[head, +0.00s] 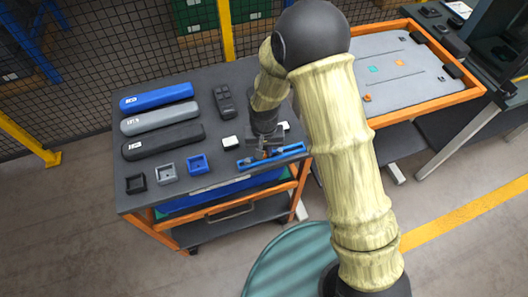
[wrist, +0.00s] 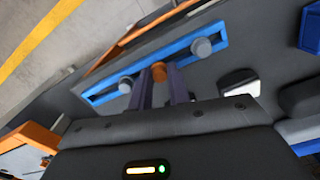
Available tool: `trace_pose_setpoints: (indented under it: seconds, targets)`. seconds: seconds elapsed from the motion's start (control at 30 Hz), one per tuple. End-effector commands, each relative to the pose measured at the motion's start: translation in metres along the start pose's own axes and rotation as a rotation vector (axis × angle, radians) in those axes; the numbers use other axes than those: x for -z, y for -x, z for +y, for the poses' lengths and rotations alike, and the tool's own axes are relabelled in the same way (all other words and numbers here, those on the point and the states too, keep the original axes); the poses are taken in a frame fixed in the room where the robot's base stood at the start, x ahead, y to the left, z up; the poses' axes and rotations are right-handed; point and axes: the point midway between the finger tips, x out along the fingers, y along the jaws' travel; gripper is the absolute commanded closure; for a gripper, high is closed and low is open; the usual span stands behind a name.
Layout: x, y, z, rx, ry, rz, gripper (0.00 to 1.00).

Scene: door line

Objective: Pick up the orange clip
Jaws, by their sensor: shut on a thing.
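The orange clip (wrist: 159,71) shows between my fingertips in the wrist view. My gripper (wrist: 158,84) is shut on it, at the dark slot of the blue rail (wrist: 205,50). In the head view my gripper (head: 266,149) points down at the rail (head: 292,149) near the cart's right front edge, and the clip is mostly hidden by the fingers. I cannot tell whether the clip touches the rail. A grey knob (wrist: 201,47) stands near one end of the rail and another knob (wrist: 125,85) near the other.
The dark cart top (head: 213,153) holds blue (head: 157,96), grey (head: 160,119) and black (head: 163,141) long cases, several small square holders and a black remote-like object (head: 224,102). White blocks sit near the rail. An orange-rimmed table (head: 440,107) stands at right with small parts on it.

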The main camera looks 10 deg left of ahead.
Motion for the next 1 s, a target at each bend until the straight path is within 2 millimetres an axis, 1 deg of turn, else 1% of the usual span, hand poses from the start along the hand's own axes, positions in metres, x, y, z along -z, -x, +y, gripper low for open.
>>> trace_pose_setpoints:
  seconds: [0.17, 0.4, 0.53, 0.67, 1.0]
  targets:
    - [0.001, 0.024, -0.002, 0.002, 0.002, 0.006, 1.00]
    - [0.000, 0.067, -0.002, 0.002, 0.004, 0.005, 1.00]
    - [0.000, 0.084, -0.003, 0.002, 0.006, 0.004, 1.00]
    - [-0.001, 0.090, -0.001, 0.001, 0.002, 0.001, 1.00]
    - [0.000, 0.091, 0.001, 0.000, -0.003, 0.000, 1.00]
